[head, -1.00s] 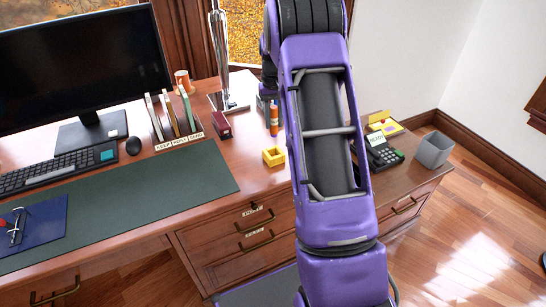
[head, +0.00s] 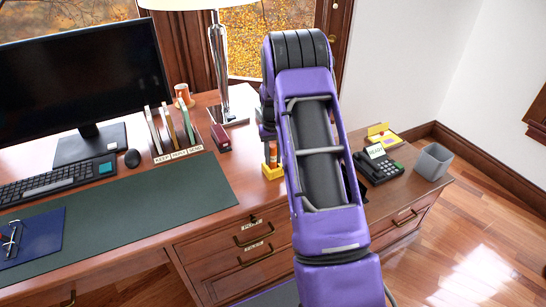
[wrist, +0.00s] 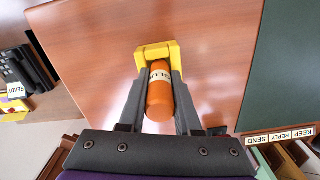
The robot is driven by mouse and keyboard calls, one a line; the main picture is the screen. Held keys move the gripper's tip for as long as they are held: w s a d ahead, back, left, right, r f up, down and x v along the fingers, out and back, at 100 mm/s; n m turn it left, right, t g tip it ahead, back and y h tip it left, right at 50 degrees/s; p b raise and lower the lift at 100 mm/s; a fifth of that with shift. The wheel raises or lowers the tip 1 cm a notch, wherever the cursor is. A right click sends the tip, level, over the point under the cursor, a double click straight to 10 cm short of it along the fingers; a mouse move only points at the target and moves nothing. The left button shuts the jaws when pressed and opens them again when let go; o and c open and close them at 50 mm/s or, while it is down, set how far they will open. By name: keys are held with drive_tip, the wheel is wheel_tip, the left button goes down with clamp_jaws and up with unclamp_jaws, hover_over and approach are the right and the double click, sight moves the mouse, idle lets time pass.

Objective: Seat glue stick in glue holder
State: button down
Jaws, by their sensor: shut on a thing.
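The glue stick (wrist: 160,98) is an orange cylinder with a white label. In the wrist view it lies between the two fingers of my gripper (wrist: 159,80), which is shut on it. The yellow glue holder (wrist: 143,55) shows around the stick's far end, in line with it. In the head view the stick (head: 273,152) stands upright, with its lower end at the top of the holder (head: 272,171) on the desk. I cannot tell how deep its lower end sits. My arm hides most of my gripper in the head view.
A dark red box (head: 221,137) and a lamp (head: 219,65) stand behind and left of the holder. A letter sorter (head: 172,132) is further left. A phone (head: 378,165) is right of my arm. The desktop in front of the holder is clear.

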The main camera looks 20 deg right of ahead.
drive_tip(key=shift+f, duration=0.1)
drive_tip(key=c, duration=0.6)
unclamp_jaws()
wheel_tip(320, 180, up, 17)
drive_tip(key=p, duration=0.1)
drive_tip(key=shift+w, duration=0.35)
